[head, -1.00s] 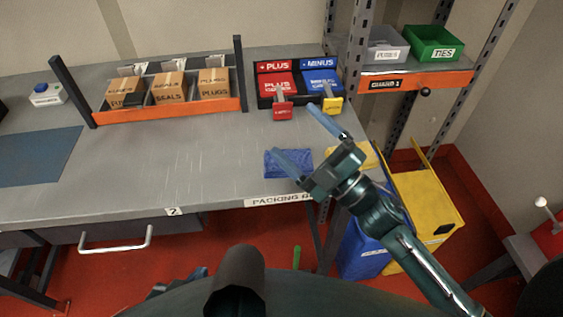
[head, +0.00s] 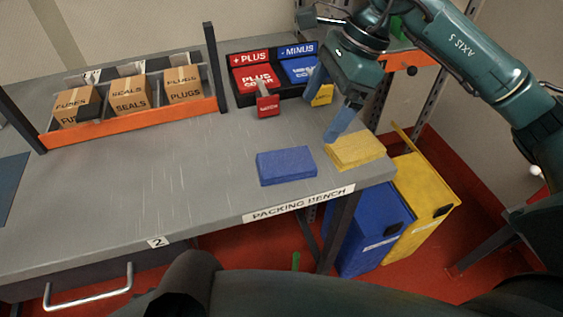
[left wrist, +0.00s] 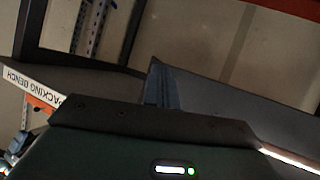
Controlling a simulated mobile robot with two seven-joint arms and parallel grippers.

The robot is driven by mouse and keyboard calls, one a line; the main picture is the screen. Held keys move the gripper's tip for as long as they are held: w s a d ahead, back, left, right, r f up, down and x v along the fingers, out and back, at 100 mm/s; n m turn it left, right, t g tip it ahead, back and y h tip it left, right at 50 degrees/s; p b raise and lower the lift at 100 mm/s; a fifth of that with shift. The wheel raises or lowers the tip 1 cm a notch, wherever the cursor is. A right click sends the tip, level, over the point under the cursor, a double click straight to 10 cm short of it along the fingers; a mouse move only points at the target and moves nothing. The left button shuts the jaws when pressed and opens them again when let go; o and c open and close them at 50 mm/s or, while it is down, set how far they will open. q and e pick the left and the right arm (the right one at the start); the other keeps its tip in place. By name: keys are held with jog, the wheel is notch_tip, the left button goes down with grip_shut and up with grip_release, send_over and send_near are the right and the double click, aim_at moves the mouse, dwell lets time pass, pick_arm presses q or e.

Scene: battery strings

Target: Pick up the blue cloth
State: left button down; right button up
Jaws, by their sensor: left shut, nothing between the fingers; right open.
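The blue cloth (head: 286,166) lies folded flat on the grey packing bench (head: 190,190), near its front edge in the head view. My right gripper (head: 331,112) is open and empty above the bench, up and to the right of the blue cloth and apart from it. The blue cloth does not show there.
A red plus holder (head: 256,78) and a blue minus holder (head: 298,68) stand behind the cloths. An orange-fronted rack (head: 135,126) with boxes stands at the back left. Blue (head: 371,228) and yellow (head: 424,205) bins stand below the right end. The bench left of the blue cloth is clear.

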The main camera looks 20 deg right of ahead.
send_over(293, 160)
jog(key=d, duration=0.2)
notch_tip(293, 160, down, 6)
jog(key=shift+s+d, duration=0.1)
jog(key=shift+d, duration=0.05)
jog(key=shift+p+x, duration=0.55)
jog(key=shift+x, duration=2.1)
jog(key=shift+d, duration=0.1)
jog(key=shift+c, duration=0.3)
jog(key=c, duration=1)
notch_tip(293, 160, up, 10)
jog(key=shift+b, duration=0.3)
